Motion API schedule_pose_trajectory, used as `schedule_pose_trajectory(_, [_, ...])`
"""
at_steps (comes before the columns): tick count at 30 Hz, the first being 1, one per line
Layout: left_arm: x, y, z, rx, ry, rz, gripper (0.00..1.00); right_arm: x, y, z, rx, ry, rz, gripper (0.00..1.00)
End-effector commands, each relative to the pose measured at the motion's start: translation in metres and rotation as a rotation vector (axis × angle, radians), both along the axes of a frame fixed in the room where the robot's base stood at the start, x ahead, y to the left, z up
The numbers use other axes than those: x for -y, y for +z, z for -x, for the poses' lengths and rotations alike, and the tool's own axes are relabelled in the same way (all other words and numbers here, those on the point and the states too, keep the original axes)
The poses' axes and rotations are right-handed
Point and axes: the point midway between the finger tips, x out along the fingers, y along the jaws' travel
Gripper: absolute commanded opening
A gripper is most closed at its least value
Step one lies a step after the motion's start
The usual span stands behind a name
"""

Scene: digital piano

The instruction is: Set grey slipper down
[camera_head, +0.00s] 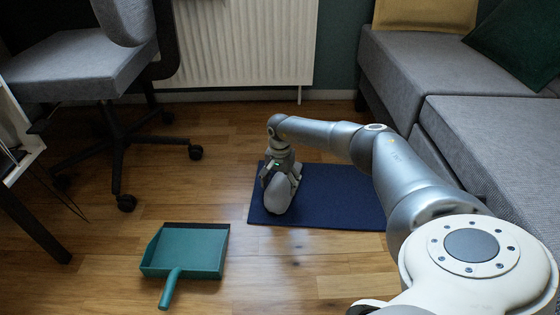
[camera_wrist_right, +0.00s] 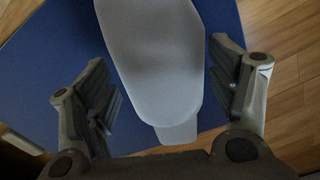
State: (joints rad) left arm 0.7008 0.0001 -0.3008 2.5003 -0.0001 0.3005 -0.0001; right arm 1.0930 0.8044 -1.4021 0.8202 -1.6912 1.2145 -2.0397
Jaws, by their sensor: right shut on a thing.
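The grey slipper (camera_head: 279,197) is at the left part of the dark blue mat (camera_head: 340,196). My right gripper (camera_head: 281,176) is above it, pointing down, and shut on it. In the right wrist view the pale grey slipper (camera_wrist_right: 158,62) lies between the two fingers of the gripper (camera_wrist_right: 170,92), with the blue mat (camera_wrist_right: 45,70) behind it. I cannot tell whether the slipper touches the mat. The gripper hides part of the slipper in the head view. My left gripper is not in view.
A teal dustpan (camera_head: 188,249) lies on the wooden floor (camera_head: 300,270) at the front left. A grey office chair (camera_head: 82,66) stands at the back left. A grey sofa (camera_head: 480,130) borders the right side, and a white radiator (camera_head: 245,45) is at the back wall.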

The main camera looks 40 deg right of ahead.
Motion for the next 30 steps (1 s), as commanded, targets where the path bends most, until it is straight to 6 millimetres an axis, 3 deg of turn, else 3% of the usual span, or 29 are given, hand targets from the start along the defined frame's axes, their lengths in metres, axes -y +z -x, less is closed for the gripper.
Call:
schedule_pose_trajectory(16, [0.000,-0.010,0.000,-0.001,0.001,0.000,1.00,0.000,-0.012,0.000,0.000,0.000,0.000,0.53])
schedule_pose_trajectory(17, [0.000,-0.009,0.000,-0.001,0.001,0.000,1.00,0.000,-0.011,0.000,0.001,0.000,0.000,0.82])
schedule_pose_trajectory(21, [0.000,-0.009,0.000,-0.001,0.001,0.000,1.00,0.000,-0.010,0.000,0.000,0.000,0.000,1.00])
schedule_pose_trajectory(30, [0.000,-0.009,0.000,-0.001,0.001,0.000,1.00,0.000,-0.011,0.000,0.000,0.000,0.000,1.00])
